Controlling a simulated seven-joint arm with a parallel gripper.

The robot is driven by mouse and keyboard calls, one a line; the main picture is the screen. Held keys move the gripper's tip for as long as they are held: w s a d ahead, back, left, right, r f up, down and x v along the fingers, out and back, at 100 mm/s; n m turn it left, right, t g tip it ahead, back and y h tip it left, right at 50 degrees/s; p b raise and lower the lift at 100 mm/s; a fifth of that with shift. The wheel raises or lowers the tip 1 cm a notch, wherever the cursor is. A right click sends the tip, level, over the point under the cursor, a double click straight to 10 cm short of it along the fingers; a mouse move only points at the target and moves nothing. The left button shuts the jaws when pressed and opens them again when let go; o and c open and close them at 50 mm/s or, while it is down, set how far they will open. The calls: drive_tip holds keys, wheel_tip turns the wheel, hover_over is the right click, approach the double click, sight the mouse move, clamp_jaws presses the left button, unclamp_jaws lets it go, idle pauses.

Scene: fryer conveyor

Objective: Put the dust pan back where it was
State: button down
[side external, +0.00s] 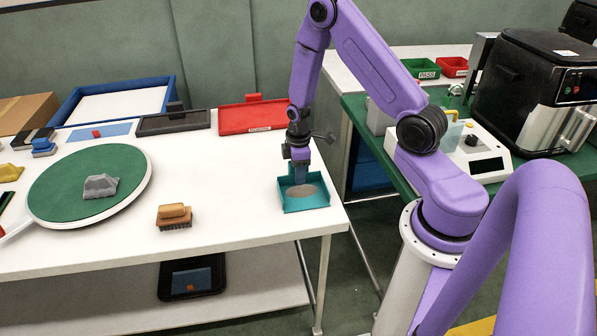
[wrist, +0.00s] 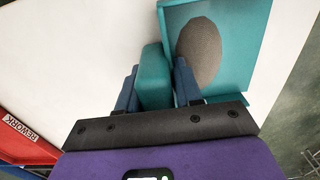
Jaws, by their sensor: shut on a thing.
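The teal dust pan (side external: 306,206) sits at the right end of the white table, near its corner, with a brownish-grey round patch on its floor. In the wrist view the dust pan (wrist: 255,50) lies ahead of my gripper, with its thick teal handle (wrist: 153,75) between the blue fingers. My gripper (side external: 300,178) points down over the back of the pan and is shut on the handle. In the wrist view my gripper (wrist: 155,85) has one finger on each side of it. Whether the pan touches the table is hard to tell.
The white table (side external: 235,235) has free room left of the pan. A brush (side external: 174,217), a green round board (side external: 60,185) with a grey object, a red tray (side external: 252,118) and a dark tray (side external: 173,123) lie on it. A green bench (side external: 410,165) stands beyond a gap at right.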

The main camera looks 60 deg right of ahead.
drive_tip(key=c, duration=0.8)
unclamp_jaws()
drive_tip(key=shift+f, duration=0.1)
drive_tip(key=shift+o, duration=0.2)
